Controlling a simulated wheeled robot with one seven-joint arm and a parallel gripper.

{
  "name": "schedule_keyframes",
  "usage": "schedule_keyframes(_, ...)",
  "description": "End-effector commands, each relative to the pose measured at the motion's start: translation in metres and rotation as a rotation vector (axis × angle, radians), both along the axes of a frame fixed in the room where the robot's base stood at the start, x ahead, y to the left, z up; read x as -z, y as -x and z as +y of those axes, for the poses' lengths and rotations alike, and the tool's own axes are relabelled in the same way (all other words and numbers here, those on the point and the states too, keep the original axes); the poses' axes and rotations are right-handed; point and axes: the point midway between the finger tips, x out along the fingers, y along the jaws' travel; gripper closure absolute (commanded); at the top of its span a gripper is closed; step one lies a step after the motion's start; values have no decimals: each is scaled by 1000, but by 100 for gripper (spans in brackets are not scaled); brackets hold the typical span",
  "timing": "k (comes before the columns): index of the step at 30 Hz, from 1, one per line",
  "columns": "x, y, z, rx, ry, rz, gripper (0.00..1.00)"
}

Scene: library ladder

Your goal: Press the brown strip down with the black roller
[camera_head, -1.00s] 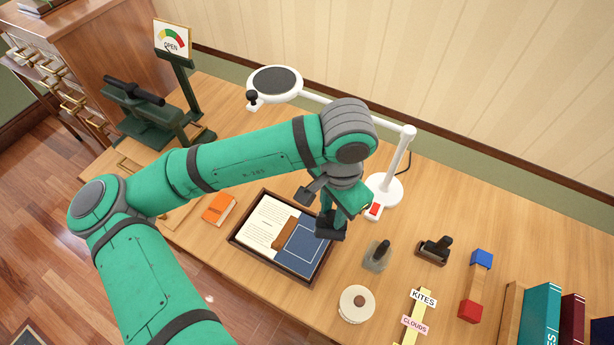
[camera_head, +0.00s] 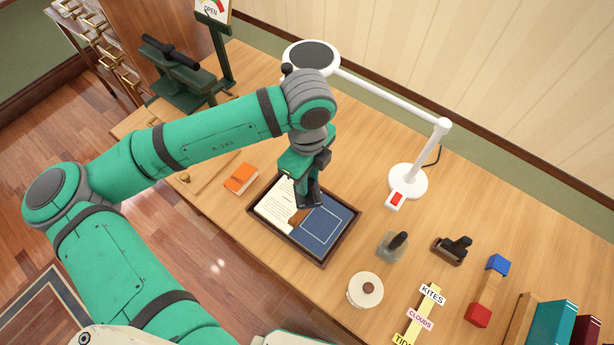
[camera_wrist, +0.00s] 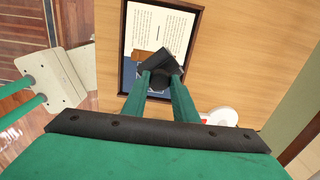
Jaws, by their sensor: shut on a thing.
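My gripper (camera_head: 307,186) is shut on the black roller (camera_head: 311,200) and holds it over the middle of the dark tray (camera_head: 344,243). In the tray lies an open book with a printed page (camera_head: 270,208) on the left and a blue cover (camera_head: 326,228) on the right. The brown strip (camera_head: 297,217) lies between them, partly hidden by the roller and gripper. In the wrist view the roller (camera_wrist: 169,52) sits between the fingertips, and a bit of the brown strip (camera_wrist: 141,56) shows beside it. I cannot tell whether the roller touches the strip.
An orange book (camera_head: 241,178) lies left of the tray. A white lamp (camera_head: 408,181) stands behind right, its arm reaching over the table. A grey block with a dark handle (camera_head: 392,246), a black-handled tool (camera_head: 452,250) and a round cream roll (camera_head: 365,291) lie to the right.

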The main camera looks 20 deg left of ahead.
Motion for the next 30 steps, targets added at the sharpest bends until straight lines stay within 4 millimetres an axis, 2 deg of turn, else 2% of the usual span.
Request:
schedule_keyframes(8, 12, 0, 2, 27, 0, 1, 92)
schedule_keyframes(21, 51, 0, 2, 27, 0, 1, 92)
schedule_keyframes(30, 60, 0, 2, 27, 0, -1, 92)
